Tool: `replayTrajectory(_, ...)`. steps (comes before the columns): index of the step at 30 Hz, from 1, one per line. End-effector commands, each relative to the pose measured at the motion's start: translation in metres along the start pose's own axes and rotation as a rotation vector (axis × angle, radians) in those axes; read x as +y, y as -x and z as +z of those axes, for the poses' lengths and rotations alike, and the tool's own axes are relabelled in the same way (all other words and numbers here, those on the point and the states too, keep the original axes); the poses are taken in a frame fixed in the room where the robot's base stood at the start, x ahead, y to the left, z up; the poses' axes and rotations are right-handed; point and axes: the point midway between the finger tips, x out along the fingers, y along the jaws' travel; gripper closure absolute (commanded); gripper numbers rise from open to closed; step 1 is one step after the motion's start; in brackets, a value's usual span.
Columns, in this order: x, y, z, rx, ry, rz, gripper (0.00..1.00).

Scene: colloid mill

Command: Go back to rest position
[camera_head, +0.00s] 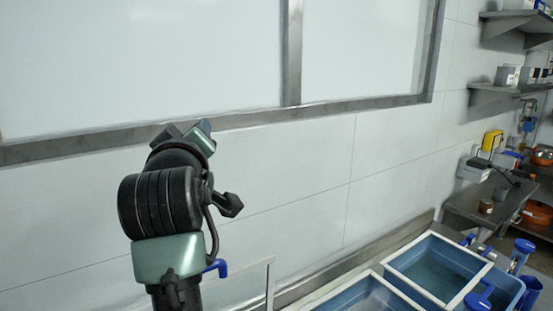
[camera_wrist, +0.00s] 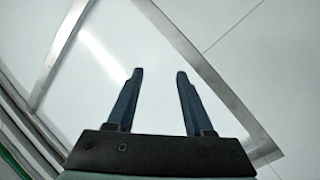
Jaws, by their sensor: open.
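My gripper shows in the wrist view (camera_wrist: 160,75), its two dark blue fingers apart with nothing between them. Behind the fingers is a white panel in a grey metal frame. In the head view my arm rises at the left of centre in front of the wall. The fingertips are hard to make out there, as the arm's end is turned away. The arm's end appears clear of the basins and shelves.
A blue basin with a white rim (camera_head: 440,268) stands at the lower right, beside a second basin (camera_head: 368,294). A metal side shelf (camera_head: 490,203) and wall shelves (camera_head: 508,92) are at the right. A framed white window (camera_head: 140,62) fills the upper left.

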Motion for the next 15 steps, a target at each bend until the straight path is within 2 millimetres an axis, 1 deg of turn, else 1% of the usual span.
replayTrajectory(1, 0.014, 0.021, 0.007, 0.065, -0.074, 0.067, 0.48)
replayTrajectory(2, 0.025, 0.034, 0.006, 0.107, -0.119, 0.106, 0.48)
replayTrajectory(3, 0.04, 0.053, 0.005, 0.166, -0.179, 0.155, 0.48)
replayTrajectory(5, 0.06, 0.085, 0.004, 0.258, -0.263, 0.224, 0.48)
replayTrajectory(6, 0.072, 0.107, 0.003, 0.321, -0.314, 0.266, 0.48)
replayTrajectory(7, 0.081, 0.125, 0.002, 0.369, -0.35, 0.295, 0.48)
replayTrajectory(8, 0.088, 0.142, 0.002, 0.414, -0.383, 0.32, 0.48)
replayTrajectory(9, 0.097, 0.165, 0.001, 0.473, -0.422, 0.351, 0.48)
replayTrajectory(12, 0.112, 0.215, -0.002, 0.601, -0.494, 0.406, 0.48)
replayTrajectory(15, 0.119, 0.249, -0.004, 0.687, -0.536, 0.435, 0.48)
